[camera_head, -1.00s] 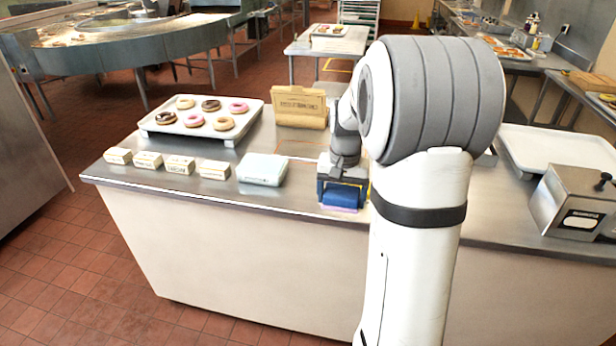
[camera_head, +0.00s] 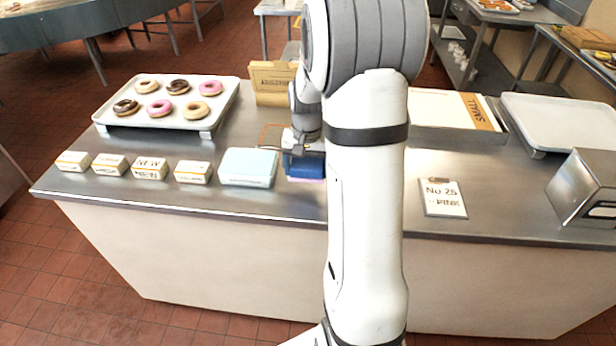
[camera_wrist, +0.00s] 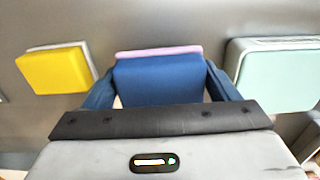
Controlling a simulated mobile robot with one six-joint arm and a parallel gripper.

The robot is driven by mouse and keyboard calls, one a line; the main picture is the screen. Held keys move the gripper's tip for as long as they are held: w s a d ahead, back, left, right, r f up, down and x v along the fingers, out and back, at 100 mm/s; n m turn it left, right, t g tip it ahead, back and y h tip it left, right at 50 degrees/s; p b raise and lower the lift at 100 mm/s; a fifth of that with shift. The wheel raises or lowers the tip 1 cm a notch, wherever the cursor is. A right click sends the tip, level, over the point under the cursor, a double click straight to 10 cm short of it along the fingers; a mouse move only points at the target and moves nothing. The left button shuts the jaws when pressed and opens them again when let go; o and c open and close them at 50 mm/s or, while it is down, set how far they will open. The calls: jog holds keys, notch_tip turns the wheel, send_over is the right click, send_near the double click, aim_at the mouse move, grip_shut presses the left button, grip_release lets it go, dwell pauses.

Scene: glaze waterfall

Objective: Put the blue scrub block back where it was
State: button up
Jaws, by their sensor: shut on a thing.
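The blue scrub block (camera_head: 307,166) is held between the jaws of my gripper (camera_head: 303,160), over the front part of the steel counter, just right of the pale mint box (camera_head: 248,168). In the wrist view the blue block (camera_wrist: 163,80) fills the space between the two blue fingers of my gripper (camera_wrist: 163,88), with a pink strip along its far edge. I cannot tell whether its underside touches the counter. In the wrist view a yellow block (camera_wrist: 52,71) lies to the left and the mint box (camera_wrist: 280,75) to the right. My arm hides the yellow block in the head view.
Several small labelled boxes (camera_head: 149,168) line the counter's front left, before a doughnut tray (camera_head: 214,112). A brown box (camera_head: 270,84) stands behind my gripper. A "No 25 Pink" card (camera_head: 442,199) lies right of my arm. A metal dispenser (camera_head: 585,195) stands far right.

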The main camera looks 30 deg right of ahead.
aim_at(308, 188)
jog(key=shift+d+f, duration=0.15)
jog(key=shift+f, duration=1.95)
jog(key=shift+f, duration=0.1)
jog(key=o, duration=1.1)
jog(key=shift+c, duration=0.2)
notch_tip(308, 188, up, 12)
jog(key=s+a+r+n+t, duration=0.1)
jog(key=s+a+r+n, duration=0.1)
jog(key=s+a, duration=0.5)
jog(key=s+a+r+n+t, duration=0.2)
jog(key=s+a+n, duration=0.2)
jog(key=s+a, duration=0.3)
jog(key=s, duration=0.5)
jog(key=shift+s+r+n, duration=0.2)
jog(key=shift+r+n, duration=0.05)
jog(key=shift+n, duration=0.05)
